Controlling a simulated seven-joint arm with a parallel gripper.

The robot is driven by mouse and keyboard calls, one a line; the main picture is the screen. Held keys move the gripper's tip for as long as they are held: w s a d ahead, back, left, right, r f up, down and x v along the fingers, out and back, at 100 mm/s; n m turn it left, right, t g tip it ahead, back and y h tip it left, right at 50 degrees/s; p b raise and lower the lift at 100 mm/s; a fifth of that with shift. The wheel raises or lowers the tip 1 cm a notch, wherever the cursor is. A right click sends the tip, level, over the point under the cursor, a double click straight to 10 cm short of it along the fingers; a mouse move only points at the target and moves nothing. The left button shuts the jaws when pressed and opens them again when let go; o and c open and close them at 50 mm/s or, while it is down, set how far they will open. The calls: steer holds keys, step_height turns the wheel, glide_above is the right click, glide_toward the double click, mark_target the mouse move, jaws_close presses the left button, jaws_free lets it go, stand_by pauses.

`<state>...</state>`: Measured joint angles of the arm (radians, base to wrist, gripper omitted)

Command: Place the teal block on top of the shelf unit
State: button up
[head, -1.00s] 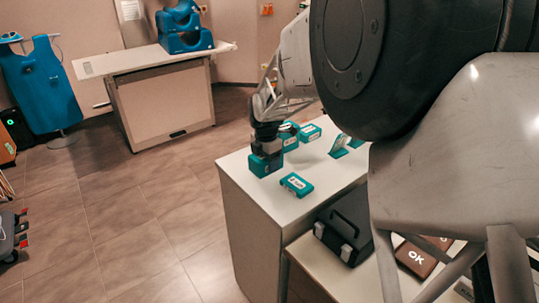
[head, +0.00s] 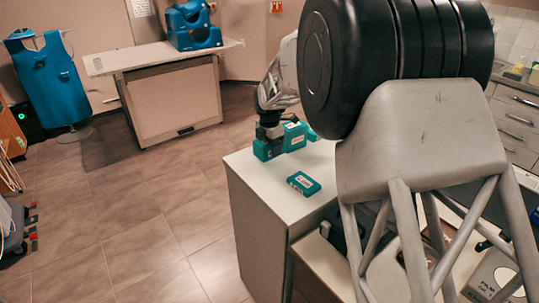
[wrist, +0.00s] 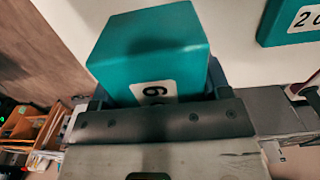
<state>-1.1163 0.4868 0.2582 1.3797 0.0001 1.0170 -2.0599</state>
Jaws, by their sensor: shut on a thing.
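My gripper (head: 268,136) is shut on a teal block (head: 265,150), near the far left corner of a white-topped unit (head: 270,193), possibly the shelf unit. I cannot tell whether the block touches the top. In the wrist view the held teal block (wrist: 150,45) fills the upper middle and has a white label with a digit. The gripper (wrist: 155,98) shows below it, its fingertips mostly hidden by the block.
A flat teal block (head: 304,183) lies on the white top, nearer the camera. Another teal block (head: 295,137) stands right beside the held one.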

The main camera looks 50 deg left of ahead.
steer(key=shift+f, duration=1.75)
steer(key=shift+f, duration=0.15)
steer(key=o, duration=1.2)
steer(key=shift+c, duration=0.2)
step_height(320, 180, up, 12)
steer(key=shift+r, duration=0.15)
